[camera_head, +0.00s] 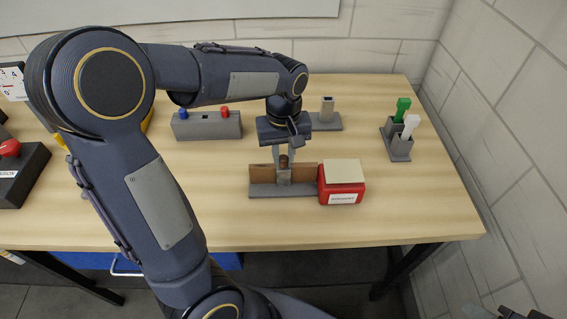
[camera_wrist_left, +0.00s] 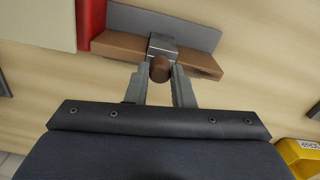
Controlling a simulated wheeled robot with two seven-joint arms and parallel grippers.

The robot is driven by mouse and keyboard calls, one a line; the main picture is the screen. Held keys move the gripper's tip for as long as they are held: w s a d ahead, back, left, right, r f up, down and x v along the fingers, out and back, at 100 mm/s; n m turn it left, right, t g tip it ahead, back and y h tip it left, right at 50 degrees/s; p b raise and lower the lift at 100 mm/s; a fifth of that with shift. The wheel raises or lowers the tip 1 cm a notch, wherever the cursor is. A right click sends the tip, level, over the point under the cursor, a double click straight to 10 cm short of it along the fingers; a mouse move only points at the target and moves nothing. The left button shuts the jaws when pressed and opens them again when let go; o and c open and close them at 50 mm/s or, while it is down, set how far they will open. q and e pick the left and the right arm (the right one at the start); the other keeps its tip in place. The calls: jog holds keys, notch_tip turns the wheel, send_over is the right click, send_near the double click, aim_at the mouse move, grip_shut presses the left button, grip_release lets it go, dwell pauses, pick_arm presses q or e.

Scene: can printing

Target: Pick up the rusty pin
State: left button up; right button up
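The rusty pin (camera_head: 284,161) is brown with a rounded top. It stands upright in the grey metal block (camera_head: 284,176) of a fixture with a brown back strip. In the left wrist view the pin (camera_wrist_left: 160,68) shows as a brown knob at the block's edge. My left gripper (camera_head: 284,158) points down over it, one finger on each side. In the wrist view its fingertips (camera_wrist_left: 160,74) lie close beside the pin; I cannot tell whether they press on it. Dark parts, possibly my right gripper, are cut off at the head view's bottom right corner.
A red box (camera_head: 341,196) with a cream top stands right beside the fixture. Behind are a grey block with blue and red knobs (camera_head: 207,125) and a grey stand (camera_head: 326,118). A holder with green and white pieces (camera_head: 397,146) is at right. The front table is clear.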

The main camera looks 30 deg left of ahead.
pick_arm(q)
grip_shut()
notch_tip(320, 180, up, 18)
jog(key=p, duration=0.7)
jog(key=shift+f, duration=0.25)
dwell(0.5)
